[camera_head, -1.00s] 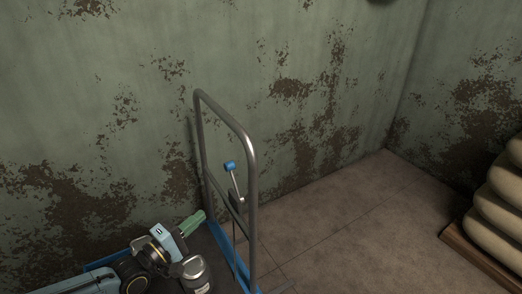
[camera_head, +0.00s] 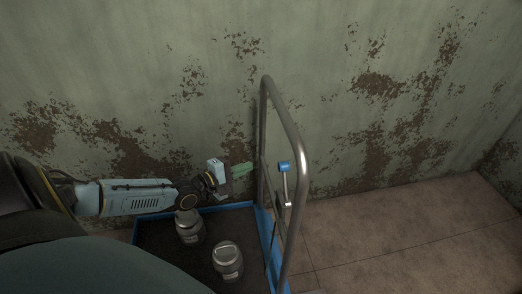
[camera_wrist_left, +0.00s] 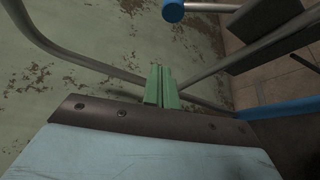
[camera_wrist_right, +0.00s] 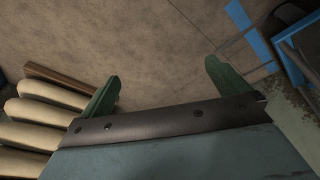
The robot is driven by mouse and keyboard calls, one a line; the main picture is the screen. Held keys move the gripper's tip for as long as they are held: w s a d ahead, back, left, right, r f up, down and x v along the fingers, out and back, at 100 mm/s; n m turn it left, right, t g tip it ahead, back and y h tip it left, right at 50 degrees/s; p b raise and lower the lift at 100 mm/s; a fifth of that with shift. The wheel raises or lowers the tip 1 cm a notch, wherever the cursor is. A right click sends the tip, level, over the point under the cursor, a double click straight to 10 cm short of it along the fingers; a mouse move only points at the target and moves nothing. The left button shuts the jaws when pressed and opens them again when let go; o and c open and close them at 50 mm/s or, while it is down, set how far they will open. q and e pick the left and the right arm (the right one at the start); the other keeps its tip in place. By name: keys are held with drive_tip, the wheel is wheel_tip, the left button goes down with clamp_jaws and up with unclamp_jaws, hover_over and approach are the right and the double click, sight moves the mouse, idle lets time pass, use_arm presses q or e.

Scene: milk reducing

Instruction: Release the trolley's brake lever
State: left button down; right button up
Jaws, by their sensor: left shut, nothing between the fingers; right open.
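The trolley's brake lever (camera_head: 287,184) is a thin metal arm with a blue knob (camera_head: 284,166) on top, beside the trolley's grey tubular handle (camera_head: 294,135). The lever leans slightly left. My left gripper (camera_head: 248,169) has green fingers, shut and empty. It is left of the handle, about level with the knob in the picture and apart from it. In the left wrist view the shut fingers (camera_wrist_left: 162,88) point toward the handle tubes, with the blue knob (camera_wrist_left: 173,11) at the top edge. My right gripper (camera_wrist_right: 160,82) is open and empty, outside the head view.
The trolley's blue-rimmed deck (camera_head: 225,207) carries two metal cans (camera_head: 228,262) below my left arm. A stained wall (camera_head: 180,60) stands behind. Bare floor (camera_head: 400,240) lies right of the trolley. Stacked sacks (camera_wrist_right: 35,125) show in the right wrist view.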

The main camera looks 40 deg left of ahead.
sight(285, 185)
use_arm(q)
drive_tip(key=b+x, duration=0.4)
drive_tip(key=x, duration=0.6)
use_arm(e)
drive_tip(key=a+r, duration=0.3)
drive_tip(key=r, duration=0.7)
use_arm(q)
drive_tip(key=shift+s+d+r+p, duration=0.3)
drive_tip(key=shift+s+d+p, duration=0.3)
drive_tip(key=shift+d, duration=0.2)
drive_tip(key=shift+s+d+r+p, duration=0.3)
drive_tip(key=shift+s+d+p, duration=0.25)
drive_tip(key=shift+d, duration=0.25)
use_arm(e)
drive_tip(key=shift+d+f, duration=0.2)
drive_tip(key=shift+f, duration=0.6)
drive_tip(key=shift+d+f, duration=0.15)
drive_tip(key=shift+f, duration=0.7)
drive_tip(key=shift+d+f, duration=0.2)
drive_tip(key=shift+f, duration=0.6)
use_arm(q)
drive_tip(key=shift+d+r, duration=0.1)
